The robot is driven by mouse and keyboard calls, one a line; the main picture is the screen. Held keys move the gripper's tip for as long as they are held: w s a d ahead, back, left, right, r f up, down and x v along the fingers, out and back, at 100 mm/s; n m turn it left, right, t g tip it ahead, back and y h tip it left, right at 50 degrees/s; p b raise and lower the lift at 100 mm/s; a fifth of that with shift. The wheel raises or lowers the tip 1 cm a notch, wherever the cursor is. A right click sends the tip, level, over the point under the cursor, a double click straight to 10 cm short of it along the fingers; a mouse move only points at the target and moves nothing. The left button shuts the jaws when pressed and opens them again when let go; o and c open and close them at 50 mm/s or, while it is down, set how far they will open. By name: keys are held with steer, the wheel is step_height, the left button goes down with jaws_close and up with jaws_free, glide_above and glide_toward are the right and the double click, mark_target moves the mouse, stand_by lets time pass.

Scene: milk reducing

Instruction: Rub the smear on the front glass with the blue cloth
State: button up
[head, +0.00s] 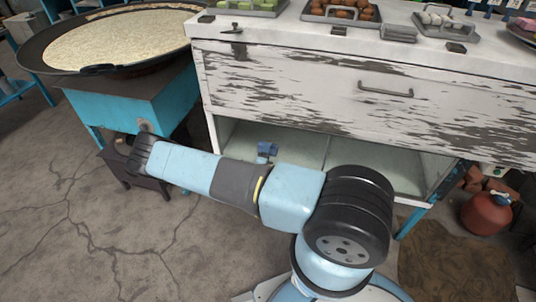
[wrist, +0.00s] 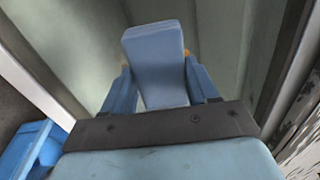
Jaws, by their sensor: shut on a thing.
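The blue cloth (wrist: 156,62) is a folded, block-like pad in the wrist view. My gripper (wrist: 159,75) is shut on it, with a blue finger on each side. The pad points toward grey-green glass-like panes (wrist: 225,35); I cannot tell whether it touches them. In the head view, a pale glassy front (head: 370,180) shows under the white drawer of the cabinet. A small blue piece (head: 266,149) sticks up behind my arm there, and I cannot tell whether it is cloth or finger. I cannot make out the smear in either view.
The chipped white drawer (head: 300,90) overhangs the glass, under a counter (head: 290,37) with trays of food. A wide pan of milk (head: 120,40) sits on a teal stand (head: 130,105) at the left. A red jug (head: 486,215) stands at the right.

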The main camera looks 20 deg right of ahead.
steer(key=shift+w+a+r, duration=0.1)
steer(key=shift+w+a, duration=0.75)
steer(key=shift+a, duration=0.3)
steer(key=shift+w+a, duration=0.85)
steer(key=shift+a, duration=0.3)
steer(key=shift+r, duration=0.65)
steer(key=shift+s+r, duration=0.1)
steer(key=shift+r, duration=0.05)
steer(key=shift+s+d, duration=0.75)
steer(key=shift+d, duration=0.25)
steer(key=shift+s+d, duration=0.7)
steer(key=shift+d, duration=0.35)
steer(key=shift+s+d, duration=0.75)
steer(key=shift+d, duration=0.25)
steer(key=shift+s+a, duration=0.1)
steer(key=shift+v, duration=2.85)
steer(key=shift+s+a, duration=0.1)
